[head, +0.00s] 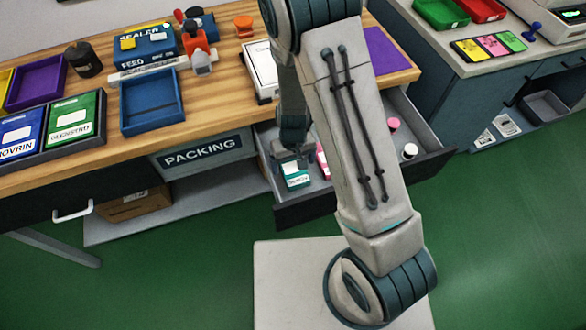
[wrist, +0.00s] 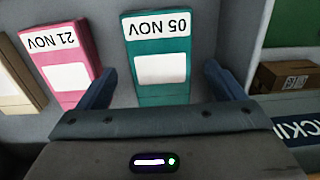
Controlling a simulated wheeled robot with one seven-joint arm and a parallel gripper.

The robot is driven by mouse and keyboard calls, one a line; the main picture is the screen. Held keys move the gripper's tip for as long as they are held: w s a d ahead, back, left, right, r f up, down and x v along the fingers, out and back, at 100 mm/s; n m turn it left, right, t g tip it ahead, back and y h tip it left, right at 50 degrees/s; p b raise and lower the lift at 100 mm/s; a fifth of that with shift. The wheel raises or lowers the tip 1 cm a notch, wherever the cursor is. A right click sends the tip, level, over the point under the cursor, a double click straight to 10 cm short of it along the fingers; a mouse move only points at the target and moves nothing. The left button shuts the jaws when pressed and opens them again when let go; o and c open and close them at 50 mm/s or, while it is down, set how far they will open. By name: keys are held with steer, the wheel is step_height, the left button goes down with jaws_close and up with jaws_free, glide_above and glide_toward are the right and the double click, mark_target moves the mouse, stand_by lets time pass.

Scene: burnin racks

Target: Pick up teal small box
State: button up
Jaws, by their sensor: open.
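The teal small box (head: 295,175) stands in an open grey drawer under the wooden counter. In the wrist view the teal box (wrist: 159,60) has a white label reading "05 NOV" upside down and a blank white patch. My gripper (wrist: 160,88) is open, with one finger on each side of the teal box's near end. The fingers appear apart from its sides. In the head view my gripper (head: 290,156) is just above and behind the box, partly hidden by my arm.
A pink box (wrist: 64,62) labelled "21 NOV" stands left of the teal box, close to the left finger, with a beige box (wrist: 18,80) further left. The drawer (head: 425,150) also holds small bottles (head: 410,151). A cardboard box (wrist: 285,76) sits on the shelf outside.

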mark_target(293, 170)
steer(key=shift+f, duration=1.4)
steer(key=c, duration=1.1)
steer(key=shift+r, duration=0.15)
